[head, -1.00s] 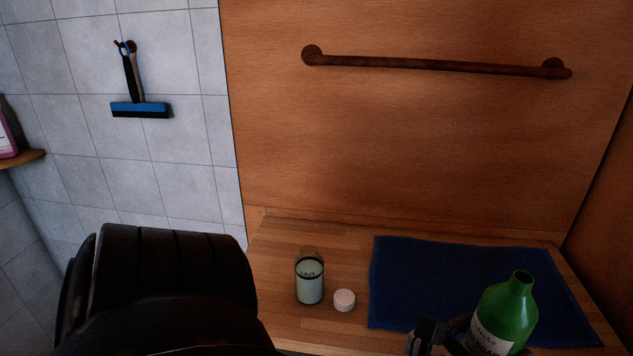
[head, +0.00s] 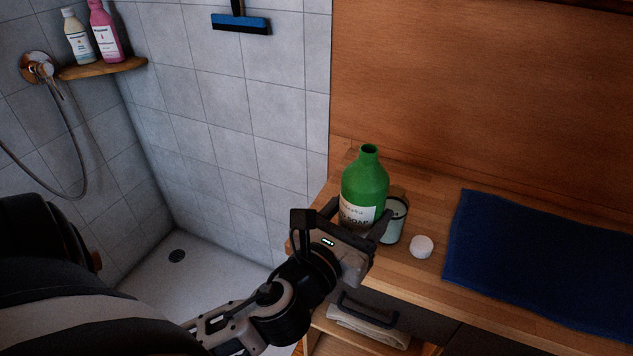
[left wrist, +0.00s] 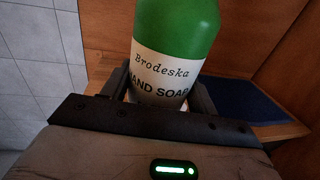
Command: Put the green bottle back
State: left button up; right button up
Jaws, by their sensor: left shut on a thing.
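The green bottle (head: 366,183) has an open neck and a white hand soap label. It is upright at the left end of the wooden counter (head: 432,215). My left gripper (head: 352,222) is shut on it, low around the label. In the left wrist view the bottle (left wrist: 176,50) stands between the two fingers of my left gripper (left wrist: 158,98). I cannot tell whether its base touches the counter, as the gripper hides it. My right gripper is not in view.
A glass jar (head: 394,220) stands close to the right of the bottle, with a white lid (head: 421,247) beside it. A blue towel (head: 545,255) lies farther right. A corner shelf (head: 105,68) holds a white bottle (head: 78,38) and a pink bottle (head: 104,32) above the shower floor.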

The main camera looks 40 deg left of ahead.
pick_arm(q)
jog(key=w+a+r+n+g+y+b, duration=0.2)
jog(key=w+a+n+y, duration=0.15)
jog(key=a+y, duration=0.55)
jog(key=w+a+f+b, duration=0.1)
jog(key=w+f, duration=0.2)
jog(key=w, duration=0.1)
jog(key=w+a+f+h+b, duration=0.1)
jog(key=w+a+f, duration=0.1)
jog(key=w+f, duration=0.1)
jog(key=w+a+f+n+h+b, duration=0.1)
jog(key=w+f, duration=0.2)
jog(key=w, duration=0.2)
jog(key=shift+w+a+f, duration=0.1)
jog(key=shift+a+f, duration=0.05)
jog(key=shift+a, duration=0.1)
notch_tip(320, 180, down, 3)
jog(key=shift+r+b, duration=0.2)
jog(key=shift+b, duration=0.55)
jog(key=shift+f, duration=0.25)
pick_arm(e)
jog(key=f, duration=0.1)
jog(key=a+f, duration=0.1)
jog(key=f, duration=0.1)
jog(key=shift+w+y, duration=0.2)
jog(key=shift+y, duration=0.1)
